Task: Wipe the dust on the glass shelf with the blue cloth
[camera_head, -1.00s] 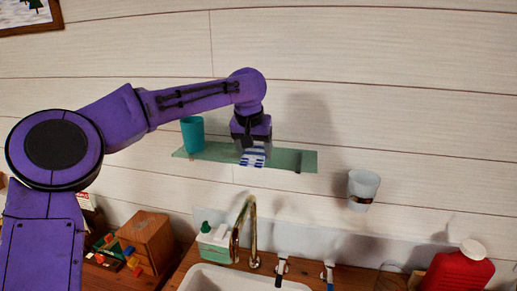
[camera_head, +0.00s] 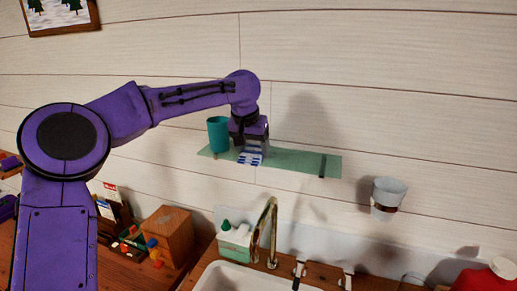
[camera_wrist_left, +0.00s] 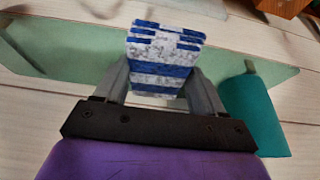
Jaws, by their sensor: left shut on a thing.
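The glass shelf (camera_head: 295,161) is a pale green pane on the wall; it also crosses the left wrist view (camera_wrist_left: 75,58). My left gripper (camera_head: 250,146) is over its left part, pointing down. It is shut on the blue cloth (camera_head: 249,158), which has blue and white stripes. In the left wrist view the cloth (camera_wrist_left: 165,52) sticks out between the two fingers (camera_wrist_left: 163,90), over the shelf. I cannot tell for sure whether it touches the glass. I cannot make out the dust. My right gripper is not in view.
A teal cup (camera_head: 218,134) stands on the shelf's left end, close beside my gripper; it also shows in the left wrist view (camera_wrist_left: 252,112). A white cup (camera_head: 387,192) is on the wall to the right. Below are a gold faucet (camera_head: 271,230), soap bottle (camera_head: 235,240) and sink.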

